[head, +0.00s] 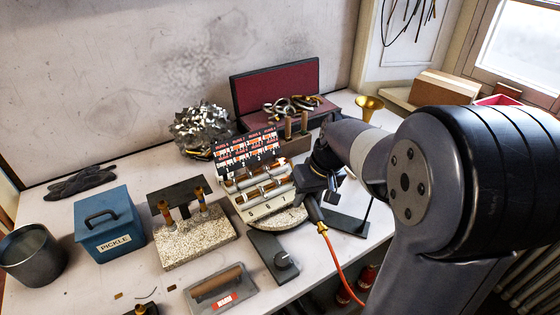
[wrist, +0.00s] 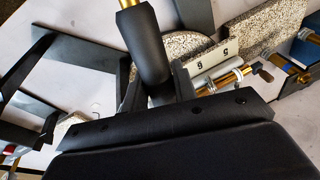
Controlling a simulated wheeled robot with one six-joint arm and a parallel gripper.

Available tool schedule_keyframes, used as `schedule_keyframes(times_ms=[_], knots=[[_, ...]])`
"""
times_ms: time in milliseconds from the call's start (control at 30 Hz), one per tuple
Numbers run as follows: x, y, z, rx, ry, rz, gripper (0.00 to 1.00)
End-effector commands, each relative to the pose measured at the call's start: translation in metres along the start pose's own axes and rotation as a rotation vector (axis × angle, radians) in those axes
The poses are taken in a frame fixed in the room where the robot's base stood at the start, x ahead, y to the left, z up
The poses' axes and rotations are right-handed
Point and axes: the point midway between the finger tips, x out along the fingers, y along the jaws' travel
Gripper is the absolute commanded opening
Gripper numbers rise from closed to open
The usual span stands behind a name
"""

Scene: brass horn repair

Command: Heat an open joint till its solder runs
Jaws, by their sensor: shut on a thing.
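My gripper (head: 320,182) is shut on a black torch handle with a brass end; an orange hose (head: 338,262) trails from it down over the bench front. In the wrist view the torch handle (wrist: 147,48) stands between the jaws, its brass end at the top edge. The torch's flame end is hidden, and I see no flame. Left of my gripper, a numbered rack (head: 262,211) holds several silver and brass tube joints (head: 262,190). Joint tubes (wrist: 228,79) also show in the wrist view, right of the handle. I cannot tell which joint is open.
Cards (head: 245,148) stand behind the rack. A speckled block (head: 195,240) with brass posts, a blue pickle box (head: 108,222) and a grey pot (head: 30,255) stand left. A dark stand (head: 345,222) is close right of my gripper.

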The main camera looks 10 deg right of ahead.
Motion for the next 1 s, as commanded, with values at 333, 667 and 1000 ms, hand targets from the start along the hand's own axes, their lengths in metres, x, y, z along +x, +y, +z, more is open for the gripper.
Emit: schedule_keyframes(times_ms=[333, 667, 1000], knots=[[0.0, 0.0, 0.0, 0.0, 0.001, 0.0, 0.04], [-0.017, -0.003, 0.002, 0.0, 0.003, 0.001, 0.04], [-0.084, -0.016, 0.021, 0.001, 0.003, 0.001, 0.04]])
